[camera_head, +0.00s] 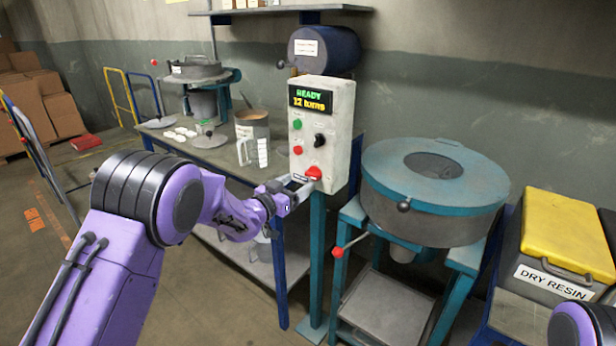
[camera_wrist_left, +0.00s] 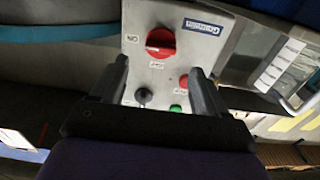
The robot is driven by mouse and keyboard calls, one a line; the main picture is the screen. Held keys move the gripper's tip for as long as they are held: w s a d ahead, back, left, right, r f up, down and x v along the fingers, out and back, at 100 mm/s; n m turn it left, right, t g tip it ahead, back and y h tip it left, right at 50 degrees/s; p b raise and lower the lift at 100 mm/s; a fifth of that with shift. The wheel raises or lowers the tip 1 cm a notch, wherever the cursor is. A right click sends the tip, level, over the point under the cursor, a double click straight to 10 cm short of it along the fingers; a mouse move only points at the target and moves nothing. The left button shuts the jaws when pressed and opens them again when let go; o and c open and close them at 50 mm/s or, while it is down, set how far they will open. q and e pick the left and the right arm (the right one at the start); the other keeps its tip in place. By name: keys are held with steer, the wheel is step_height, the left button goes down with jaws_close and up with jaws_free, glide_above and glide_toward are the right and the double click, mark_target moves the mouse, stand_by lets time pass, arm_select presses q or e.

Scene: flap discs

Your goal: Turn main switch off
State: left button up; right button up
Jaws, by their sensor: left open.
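The main switch (camera_head: 314,173) is a red rotary knob low on the front of the grey control box (camera_head: 334,108). It also shows in the left wrist view (camera_wrist_left: 160,42), with small labels beside it that I cannot read surely. My left gripper (camera_head: 299,187) is just below and left of the knob. In the left wrist view my left gripper (camera_wrist_left: 158,68) has its two fingers spread apart, with nothing between the tips; the knob lies just beyond them, and I cannot tell whether they touch it. My right gripper is out of view.
The box also carries a black selector (camera_head: 319,140), a green button (camera_head: 297,124), a red button (camera_head: 297,150) and a lit display (camera_head: 316,99). A round teal-lidded machine (camera_head: 432,175) stands to the right.

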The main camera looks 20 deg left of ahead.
mark_target(310, 175)
arm_select(q)
steer(key=x, duration=0.6)
steer(key=shift+w+f, duration=0.1)
steer(key=c, duration=1)
steer(key=shift+p, duration=0.3)
steer(key=shift+c, duration=0.2)
